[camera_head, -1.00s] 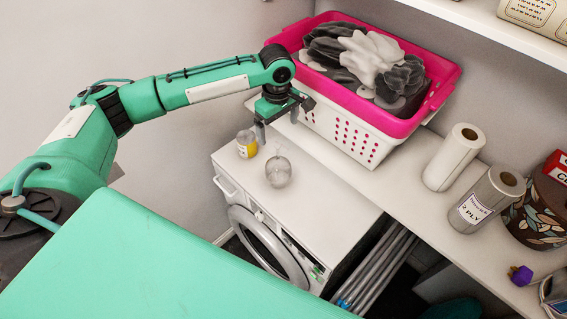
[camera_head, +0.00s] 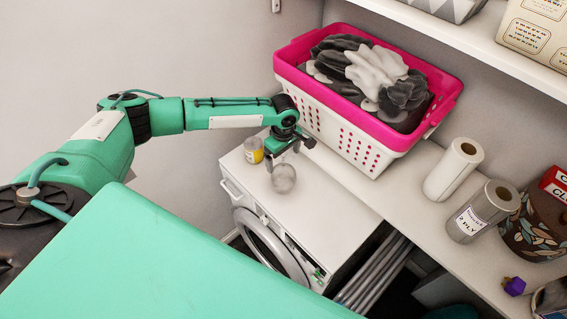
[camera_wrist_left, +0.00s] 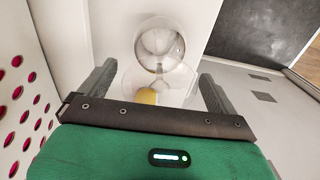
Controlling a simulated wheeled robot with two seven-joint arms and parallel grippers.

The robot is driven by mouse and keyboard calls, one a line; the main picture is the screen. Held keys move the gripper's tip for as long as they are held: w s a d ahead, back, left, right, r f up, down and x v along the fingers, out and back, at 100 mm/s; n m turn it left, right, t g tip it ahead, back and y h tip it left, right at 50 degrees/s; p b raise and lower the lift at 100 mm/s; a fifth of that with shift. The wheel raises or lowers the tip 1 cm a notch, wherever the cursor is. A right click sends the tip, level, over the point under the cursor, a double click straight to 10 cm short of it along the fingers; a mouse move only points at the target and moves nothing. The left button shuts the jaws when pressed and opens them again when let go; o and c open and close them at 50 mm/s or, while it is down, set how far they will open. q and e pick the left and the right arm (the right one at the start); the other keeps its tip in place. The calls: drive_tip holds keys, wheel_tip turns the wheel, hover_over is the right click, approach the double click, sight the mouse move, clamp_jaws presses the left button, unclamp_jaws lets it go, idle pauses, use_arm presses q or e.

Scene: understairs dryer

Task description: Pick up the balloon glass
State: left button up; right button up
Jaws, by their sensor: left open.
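The balloon glass (camera_head: 283,179) is clear and round, standing on the white washing machine top near its back left. My left gripper (camera_head: 283,158) is open, just above and behind the glass in the head view. Its two fingers show apart in the wrist view (camera_wrist_left: 155,78), with nothing gripped. My right gripper is not in view.
A pink and white laundry basket (camera_head: 352,140) with grey clothes is right of the gripper. Paper rolls (camera_head: 453,168) stand on the counter. The front of the machine top (camera_head: 325,220) is clear.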

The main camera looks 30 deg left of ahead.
sight(284, 171)
use_arm(q)
drive_tip(key=shift+f+p, duration=0.4)
drive_tip(key=shift+f, duration=1)
drive_tip(key=shift+c, duration=0.2)
drive_tip(key=c, duration=1.1)
drive_tip(key=shift+c, duration=0.3)
drive_tip(key=shift+r, duration=0.15)
